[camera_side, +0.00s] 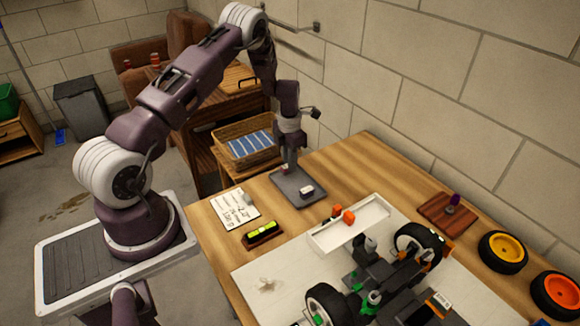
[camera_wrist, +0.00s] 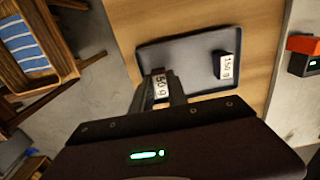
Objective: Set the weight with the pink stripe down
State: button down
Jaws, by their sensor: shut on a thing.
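My gripper (camera_side: 289,166) is shut on a small weight with a white label (camera_wrist: 161,86) that seems to read 50 g. The weight is at or just above the left part of a dark grey tray (camera_side: 285,183), which also shows in the wrist view (camera_wrist: 200,58). I cannot tell whether it touches the tray. A small reddish patch shows at the fingers in the side view; a pink stripe cannot be made out clearly. A second weight, dark with a white label (camera_wrist: 226,66), stands on the tray to the right; it also shows in the side view (camera_side: 307,191).
A handwritten sheet (camera_side: 234,208) and a yellow-green level (camera_side: 263,233) lie on the wooden table in front of the tray. A white tray (camera_side: 375,215) with orange blocks (camera_side: 348,217) is to the right, by the racecar (camera_side: 390,280). A wicker basket (camera_side: 246,140) stands behind.

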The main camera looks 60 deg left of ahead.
jog(key=shift+f, duration=0.75)
jog(key=c, duration=1.3)
grip_release()
jog(key=shift+f, duration=0.1)
